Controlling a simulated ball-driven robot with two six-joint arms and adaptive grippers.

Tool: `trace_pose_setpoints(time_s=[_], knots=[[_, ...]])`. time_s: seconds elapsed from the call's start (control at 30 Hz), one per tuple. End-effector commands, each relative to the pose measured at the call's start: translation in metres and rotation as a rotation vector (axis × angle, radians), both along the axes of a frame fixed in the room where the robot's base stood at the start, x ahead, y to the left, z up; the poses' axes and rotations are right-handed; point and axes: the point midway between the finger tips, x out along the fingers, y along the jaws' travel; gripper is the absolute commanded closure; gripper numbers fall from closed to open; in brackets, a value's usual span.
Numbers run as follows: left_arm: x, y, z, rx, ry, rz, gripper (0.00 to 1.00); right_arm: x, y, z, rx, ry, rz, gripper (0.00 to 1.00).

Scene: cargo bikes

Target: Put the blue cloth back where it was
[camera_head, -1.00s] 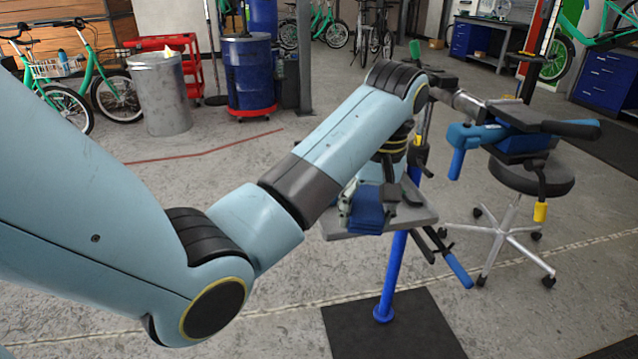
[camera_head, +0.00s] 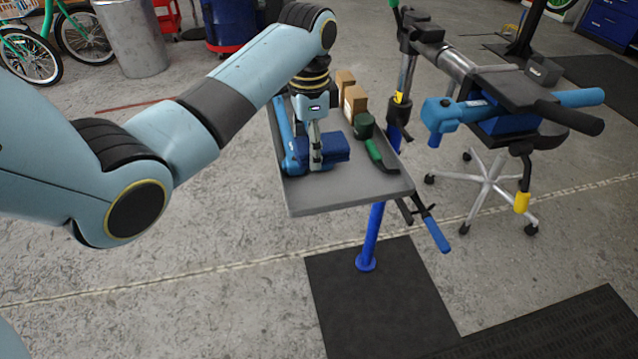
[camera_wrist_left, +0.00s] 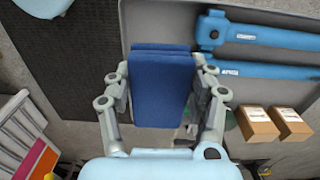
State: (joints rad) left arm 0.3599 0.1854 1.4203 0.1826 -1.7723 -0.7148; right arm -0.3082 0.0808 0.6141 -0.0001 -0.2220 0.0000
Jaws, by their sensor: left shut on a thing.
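The blue cloth (camera_head: 335,148), a folded dark blue pad, is between the fingers of my left gripper (camera_head: 316,158), over the grey tray (camera_head: 345,200) of the bike stand. In the left wrist view the cloth (camera_wrist_left: 160,88) lies between the two fingers of the gripper (camera_wrist_left: 163,75), which are shut on it. Whether the cloth touches the tray or hangs just above it, I cannot tell. Part of the cloth is hidden behind a finger in the head view. My right gripper is not in view.
Blue tools (camera_wrist_left: 255,35) lie along one side of the tray, left of the cloth in the head view. Small brown boxes (camera_head: 355,102) and a green-handled tool (camera_head: 374,150) are on the right. The tray's front part is bare. The stand's blue clamp (camera_head: 495,112) is further right.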

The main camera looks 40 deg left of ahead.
Motion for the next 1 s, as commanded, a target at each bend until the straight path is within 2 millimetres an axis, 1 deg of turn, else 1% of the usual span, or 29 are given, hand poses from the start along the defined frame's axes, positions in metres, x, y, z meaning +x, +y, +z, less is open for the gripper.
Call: trace_pose_setpoints(time_s=[0.03, 0.1, 0.2, 0.37, 0.5, 0.6, 0.73, 1.0], knots=[[-0.001, 0.000, -0.009, -0.001, 0.006, -0.015, 0.70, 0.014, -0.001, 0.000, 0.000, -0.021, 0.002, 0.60], [-0.002, 0.000, -0.024, -0.002, 0.008, -0.022, 0.70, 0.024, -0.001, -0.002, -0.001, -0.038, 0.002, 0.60], [-0.002, 0.000, -0.044, -0.001, 0.008, -0.022, 0.70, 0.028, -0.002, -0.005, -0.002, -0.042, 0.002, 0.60], [-0.001, 0.000, -0.062, 0.000, 0.005, -0.021, 0.70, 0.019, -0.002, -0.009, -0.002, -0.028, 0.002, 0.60], [-0.002, 0.000, -0.083, 0.000, 0.006, -0.020, 0.70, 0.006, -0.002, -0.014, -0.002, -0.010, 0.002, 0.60], [-0.001, 0.000, -0.095, -0.001, 0.006, -0.020, 0.70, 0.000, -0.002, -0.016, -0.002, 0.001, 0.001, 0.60], [-0.001, 0.000, -0.098, 0.000, 0.003, -0.020, 0.70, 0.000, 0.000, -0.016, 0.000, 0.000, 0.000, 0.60], [-0.001, 0.000, -0.100, 0.000, 0.003, -0.020, 0.70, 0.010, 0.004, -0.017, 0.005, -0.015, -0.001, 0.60]])
